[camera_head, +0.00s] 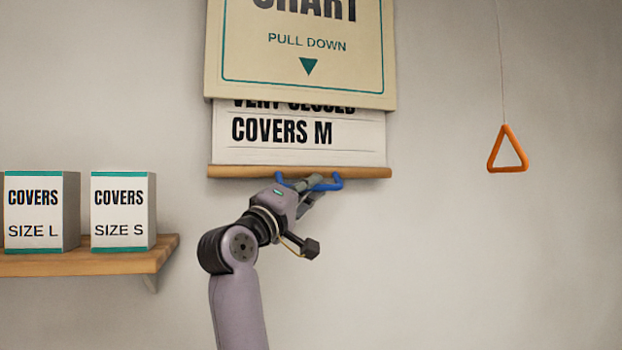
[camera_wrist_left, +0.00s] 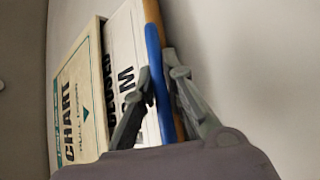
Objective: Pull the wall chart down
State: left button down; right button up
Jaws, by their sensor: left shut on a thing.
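The wall chart's cream case (camera_head: 222,50) hangs on the wall, marked "PULL DOWN" with a green arrow. A white sheet (camera_head: 350,135) reading "COVERS M" shows below it, with a partly covered line above. A wooden bar (camera_head: 235,172) edges the sheet's bottom, with a blue handle (camera_head: 335,183) at its middle. My left gripper (camera_head: 308,182) is shut on the blue handle. The left wrist view shows the handle (camera_wrist_left: 154,75) between the fingers, beside the wooden bar (camera_wrist_left: 154,17) and sheet (camera_wrist_left: 124,45). The right gripper is not in view.
A wooden shelf (camera_head: 120,262) at the left holds a "SIZE L" box (camera_head: 35,212) and a "SIZE S" box (camera_head: 120,212). An orange triangular pull (camera_head: 508,168) hangs on a cord at the right. The wall below the chart is clear.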

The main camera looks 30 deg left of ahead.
pick_arm(q)
notch_tip(320, 180, down, 24)
jog(key=b, duration=1.4)
jog(key=shift+f, duration=0.2)
jog(key=c, duration=1.7)
grip_release()
jog(key=shift+o, duration=0.2)
jog(key=v, duration=1.2)
